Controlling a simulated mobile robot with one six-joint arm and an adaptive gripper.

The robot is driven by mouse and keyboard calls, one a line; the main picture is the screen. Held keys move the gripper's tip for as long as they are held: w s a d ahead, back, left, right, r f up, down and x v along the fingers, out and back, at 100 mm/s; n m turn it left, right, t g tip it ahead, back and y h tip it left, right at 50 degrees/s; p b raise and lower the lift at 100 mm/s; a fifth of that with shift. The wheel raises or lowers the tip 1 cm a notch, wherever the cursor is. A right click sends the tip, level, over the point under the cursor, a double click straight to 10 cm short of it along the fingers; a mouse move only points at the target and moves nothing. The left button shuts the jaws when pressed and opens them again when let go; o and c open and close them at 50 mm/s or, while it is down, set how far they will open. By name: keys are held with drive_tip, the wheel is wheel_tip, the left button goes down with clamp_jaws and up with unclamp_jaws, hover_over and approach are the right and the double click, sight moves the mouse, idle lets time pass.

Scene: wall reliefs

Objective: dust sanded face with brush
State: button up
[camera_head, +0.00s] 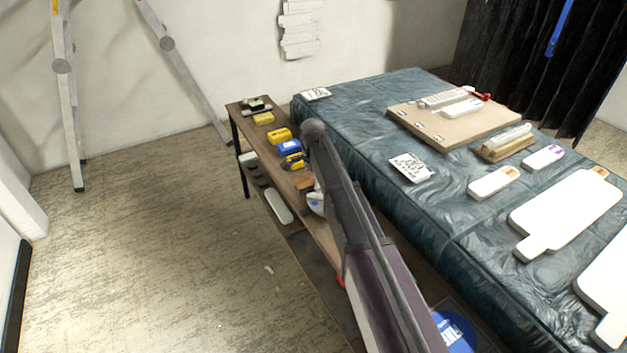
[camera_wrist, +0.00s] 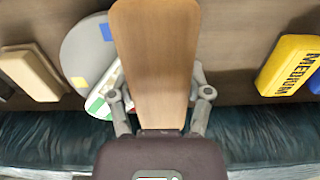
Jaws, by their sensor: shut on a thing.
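In the wrist view my gripper (camera_wrist: 160,105) is shut on a flat, pale wooden piece (camera_wrist: 155,55), which looks like the brush's handle. Its bristles are not visible. The gripper is over the brown wooden shelf top (camera_wrist: 235,75). In the head view my arm hides most of the gripper. White flat panels (camera_head: 568,212) lie on the covered table (camera_head: 440,215). I cannot tell which face is the sanded one.
A yellow block marked MEDIUM (camera_wrist: 288,65) lies right of the gripper, a grey disc (camera_wrist: 85,50) and a beige block (camera_wrist: 32,72) left. Yellow and blue blocks (camera_head: 290,147) line the narrow shelf. A tan board (camera_head: 415,127) bears tools.

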drive_tip(key=shift+a+r, duration=0.1)
drive_tip(key=shift+r+p, duration=2.9)
drive_tip(key=shift+p, duration=0.1)
drive_tip(key=shift+r+p, duration=1.5)
drive_tip(key=shift+p, duration=0.05)
